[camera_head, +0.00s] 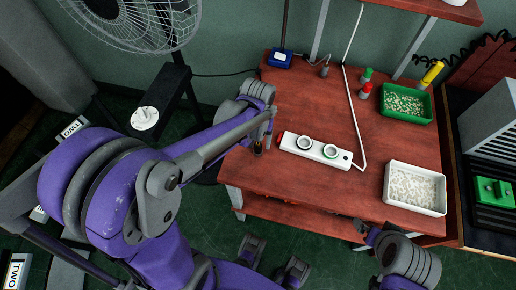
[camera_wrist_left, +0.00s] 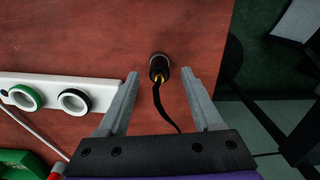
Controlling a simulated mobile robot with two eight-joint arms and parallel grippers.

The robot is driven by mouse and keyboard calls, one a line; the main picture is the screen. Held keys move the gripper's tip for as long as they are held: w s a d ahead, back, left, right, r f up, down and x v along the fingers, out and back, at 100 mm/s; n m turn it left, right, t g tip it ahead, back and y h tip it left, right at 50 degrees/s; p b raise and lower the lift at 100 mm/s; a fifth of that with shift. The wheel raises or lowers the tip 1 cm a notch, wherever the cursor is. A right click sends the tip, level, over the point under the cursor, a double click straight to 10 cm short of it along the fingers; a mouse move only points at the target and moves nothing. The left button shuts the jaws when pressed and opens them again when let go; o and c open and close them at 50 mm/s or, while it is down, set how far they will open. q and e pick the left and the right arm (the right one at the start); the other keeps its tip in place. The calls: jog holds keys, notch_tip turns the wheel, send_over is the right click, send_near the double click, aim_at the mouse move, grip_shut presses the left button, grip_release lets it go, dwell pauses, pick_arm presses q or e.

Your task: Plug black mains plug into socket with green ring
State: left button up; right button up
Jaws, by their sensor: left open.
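The black mains plug (camera_wrist_left: 158,63) stands near the table's left edge, between my left gripper's fingertips in the left wrist view, with yellow metal showing and a thin black cord. In the head view the plug (camera_head: 258,149) shows small beside my left gripper (camera_head: 266,139). My left gripper (camera_wrist_left: 160,74) is open around the plug, with gaps on both sides. The white socket strip (camera_head: 316,149) lies to the right; its right socket has the green ring (camera_head: 331,151). The green ring (camera_wrist_left: 26,97) is farther left in the wrist view. My right gripper (camera_head: 364,233) is near the front edge; its jaws are unclear.
The other socket has a dark ring (camera_wrist_left: 74,101). A white cable (camera_head: 355,115) runs from the strip. A white tray (camera_head: 415,209) and a green tray (camera_head: 408,118) stand right on the red-brown table (camera_head: 300,95). Small green and red items stand behind the strip.

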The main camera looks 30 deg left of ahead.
pick_arm(q)
jog(key=shift+f, duration=1.45)
grip_shut()
